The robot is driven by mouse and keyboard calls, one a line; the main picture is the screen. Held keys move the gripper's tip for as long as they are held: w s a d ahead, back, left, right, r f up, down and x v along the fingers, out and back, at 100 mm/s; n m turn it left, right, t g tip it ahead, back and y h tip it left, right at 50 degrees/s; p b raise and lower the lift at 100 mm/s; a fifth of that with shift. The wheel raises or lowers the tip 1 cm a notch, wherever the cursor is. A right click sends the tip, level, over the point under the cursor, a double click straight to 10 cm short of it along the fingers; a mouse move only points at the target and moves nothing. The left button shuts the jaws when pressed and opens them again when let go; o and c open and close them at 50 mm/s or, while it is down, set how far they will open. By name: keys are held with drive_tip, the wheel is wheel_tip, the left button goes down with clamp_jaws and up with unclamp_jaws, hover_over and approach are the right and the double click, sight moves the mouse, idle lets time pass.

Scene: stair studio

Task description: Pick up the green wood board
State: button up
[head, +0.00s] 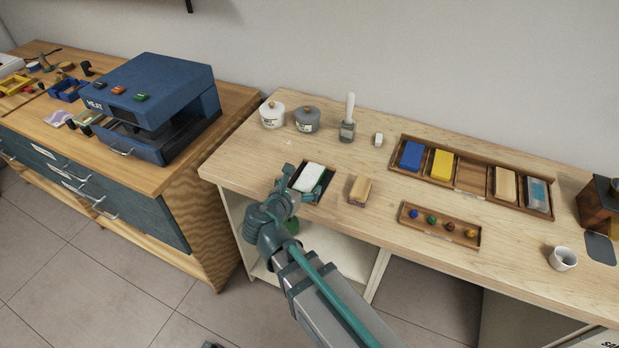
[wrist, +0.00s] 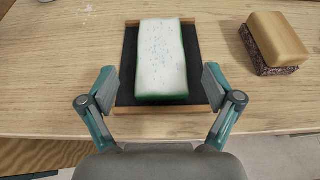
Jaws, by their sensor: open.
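A board with a speckled white top and green edges (head: 313,176) lies on a dark pad in a shallow wooden tray (head: 299,187) near the bench's front edge. It fits the green wood board; its green edge also shows in the wrist view (wrist: 162,98). My gripper (wrist: 160,76) is open and empty, its fingers apart on either side of the board's near end. In the head view my gripper (head: 304,184) is at the tray and hides part of it. Whether the fingers touch the board or tray is unclear.
A sanding block (head: 360,190) stands just right of the tray. A long rack (head: 471,175) holds blue, yellow and other boards. A small tray of coloured knobs (head: 439,226) lies in front. Jars (head: 307,121) and a brush (head: 348,120) stand behind. A blue press (head: 154,105) is left.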

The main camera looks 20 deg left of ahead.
sight(309, 178)
drive_tip(key=x, duration=0.2)
drive_tip(key=p+x, duration=0.1)
drive_tip(key=shift+w+d, duration=0.1)
drive_tip(key=shift+w, duration=0.35)
drive_tip(key=shift+w+d+f, duration=0.1)
drive_tip(key=shift+w+f, duration=0.1)
drive_tip(key=shift+w, duration=0.15)
drive_tip(key=c, duration=1.2)
drive_tip(key=shift+c, duration=0.3)
drive_tip(key=shift+r, duration=0.15)
